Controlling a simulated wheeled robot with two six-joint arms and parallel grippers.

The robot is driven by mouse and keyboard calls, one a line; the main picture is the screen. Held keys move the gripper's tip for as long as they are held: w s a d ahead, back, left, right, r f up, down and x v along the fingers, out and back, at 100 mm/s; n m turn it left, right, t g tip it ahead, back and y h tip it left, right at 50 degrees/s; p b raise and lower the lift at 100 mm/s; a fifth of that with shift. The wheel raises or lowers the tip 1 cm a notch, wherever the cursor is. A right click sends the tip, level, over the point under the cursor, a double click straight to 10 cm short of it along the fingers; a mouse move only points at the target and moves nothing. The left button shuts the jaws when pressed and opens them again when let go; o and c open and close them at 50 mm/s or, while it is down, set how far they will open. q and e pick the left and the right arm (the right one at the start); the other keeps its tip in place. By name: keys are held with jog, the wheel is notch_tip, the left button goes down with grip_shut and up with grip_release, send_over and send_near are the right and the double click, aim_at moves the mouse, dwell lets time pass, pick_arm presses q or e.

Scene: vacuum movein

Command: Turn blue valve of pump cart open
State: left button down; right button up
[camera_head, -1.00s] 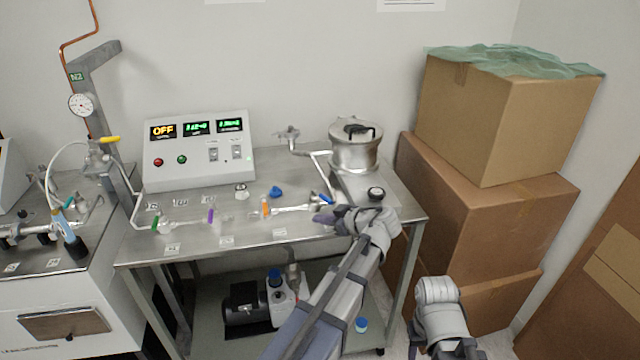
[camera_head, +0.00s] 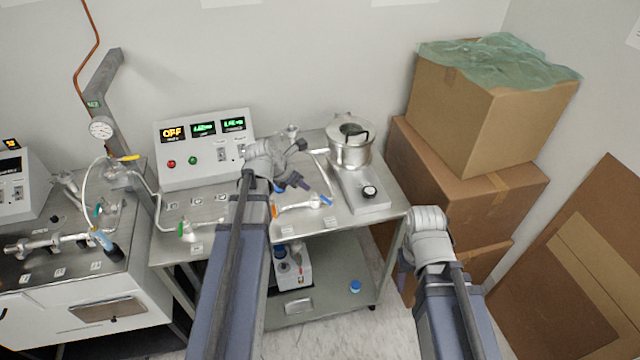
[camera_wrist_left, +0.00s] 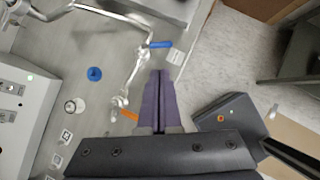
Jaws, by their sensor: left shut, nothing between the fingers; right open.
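The pump cart (camera_head: 225,258) stands against the wall with metal tubing on its top. The blue valve (camera_head: 327,200) is on the tubing at the right; in the left wrist view its blue handle (camera_wrist_left: 160,44) lies roughly crosswise to the tube. My left gripper (camera_head: 298,182) is over the tabletop, left of the blue handle and apart from it. In the left wrist view its purple fingers (camera_wrist_left: 160,74) are shut and empty, with the blue handle beyond their tips. My right gripper (camera_head: 404,262) is open, off the cart's right front corner, mostly hidden by its wrist.
An orange valve handle (camera_head: 275,211) is close to my left fingers. A blue knob (camera_wrist_left: 95,73) is on the tabletop. A metal chamber (camera_head: 351,148) stands at the cart's right, a control box (camera_head: 205,150) at its back left. Cardboard boxes (camera_head: 455,170) block the right.

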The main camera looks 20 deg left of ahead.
pick_arm(q)
jog(key=shift+r, duration=0.25)
jog(key=b, duration=1)
send_near(325, 199)
jog(key=x, duration=0.5)
jog(key=shift+b+x, duration=0.9)
jog(key=shift+x, duration=0.05)
